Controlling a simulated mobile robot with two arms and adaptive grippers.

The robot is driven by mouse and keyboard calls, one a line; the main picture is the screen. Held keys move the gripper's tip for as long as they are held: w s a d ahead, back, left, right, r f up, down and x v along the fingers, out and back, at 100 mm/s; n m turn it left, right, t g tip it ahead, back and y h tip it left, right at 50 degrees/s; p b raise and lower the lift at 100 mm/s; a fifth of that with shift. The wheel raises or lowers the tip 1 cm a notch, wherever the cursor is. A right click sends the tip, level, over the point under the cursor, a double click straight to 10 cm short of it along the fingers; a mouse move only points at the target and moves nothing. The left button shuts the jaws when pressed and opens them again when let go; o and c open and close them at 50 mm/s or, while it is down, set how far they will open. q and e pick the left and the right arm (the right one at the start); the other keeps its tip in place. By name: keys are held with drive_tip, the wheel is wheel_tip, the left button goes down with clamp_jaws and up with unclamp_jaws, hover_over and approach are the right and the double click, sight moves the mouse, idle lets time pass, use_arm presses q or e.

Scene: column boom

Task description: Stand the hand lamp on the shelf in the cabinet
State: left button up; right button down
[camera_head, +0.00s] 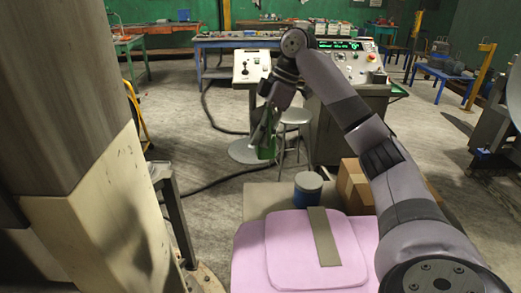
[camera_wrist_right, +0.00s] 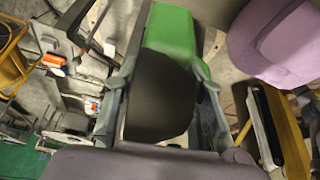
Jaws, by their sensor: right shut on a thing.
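The hand lamp is green and dark; its green part (camera_head: 267,150) shows at the lower end of my right gripper (camera_head: 265,128) in the head view. In the right wrist view the lamp (camera_wrist_right: 170,32) has a green end at the top and a dark body between my two fingers (camera_wrist_right: 162,100). The right gripper is shut on it and holds it in the air, in front of the stool. Some of the lamp is hidden by the fingers and palm. I cannot make out the cabinet or its shelf in either view. My left gripper is not in view.
Pink pads (camera_head: 290,262) with a flat grey strip (camera_head: 323,237) lie nearest me. A blue tin (camera_head: 308,183) and cardboard boxes (camera_head: 354,187) stand behind them. A metal stool (camera_head: 296,116) and a control desk (camera_head: 350,62) are beyond. Open floor (camera_head: 215,165) lies left of centre.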

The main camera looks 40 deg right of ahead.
drive_tip(key=shift+r, duration=1.35)
